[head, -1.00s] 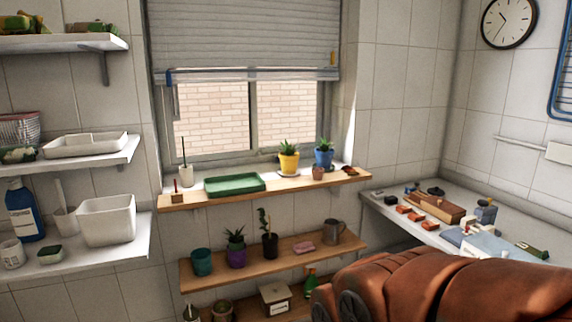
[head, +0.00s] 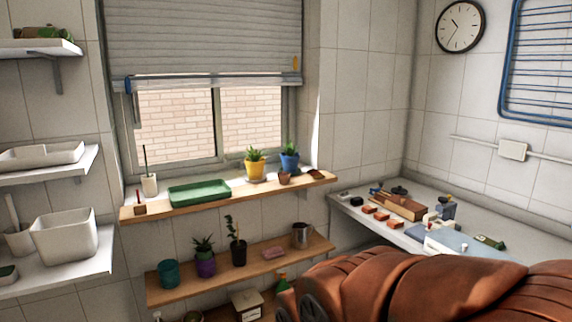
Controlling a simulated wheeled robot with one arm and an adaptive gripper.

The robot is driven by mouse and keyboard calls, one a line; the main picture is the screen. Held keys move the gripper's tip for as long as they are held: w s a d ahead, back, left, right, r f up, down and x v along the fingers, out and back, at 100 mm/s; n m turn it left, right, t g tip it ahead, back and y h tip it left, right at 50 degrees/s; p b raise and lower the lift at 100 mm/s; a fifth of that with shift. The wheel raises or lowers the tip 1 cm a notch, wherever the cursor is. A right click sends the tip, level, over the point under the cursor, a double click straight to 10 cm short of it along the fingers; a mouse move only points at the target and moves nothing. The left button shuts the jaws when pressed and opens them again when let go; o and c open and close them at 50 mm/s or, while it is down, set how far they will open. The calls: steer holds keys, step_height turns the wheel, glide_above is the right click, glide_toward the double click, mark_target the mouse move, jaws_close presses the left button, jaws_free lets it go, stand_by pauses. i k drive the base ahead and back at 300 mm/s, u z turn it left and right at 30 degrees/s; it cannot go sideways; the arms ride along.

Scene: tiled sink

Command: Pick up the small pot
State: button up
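A small brown pot (head: 284,178) stands on the wooden window shelf, just right of the yellow pot (head: 255,168) and below the blue pot (head: 290,161). It is the smallest pot I see, and it looks empty. The yellow and blue pots hold green plants. On the lower wooden shelf are a teal pot (head: 168,273), a purple pot (head: 205,264) and a dark pot (head: 238,252). My gripper is not in view. Only my orange-brown arm shows at the bottom right, well in front of the shelves.
A green tray (head: 199,193) lies on the window shelf. A metal mug (head: 301,235) and a pink item (head: 273,252) are on the lower shelf. White shelves (head: 60,272) stand at the left. A counter (head: 345,211) with several small items is at the right.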

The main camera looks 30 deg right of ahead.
mark_target(284, 177)
steer(key=k, duration=0.65)
steer(key=z, duration=0.75)
steer(key=i, duration=1.55)
steer(key=u, duration=0.55)
steer(key=i, duration=0.55)
steer(key=u, duration=0.35)
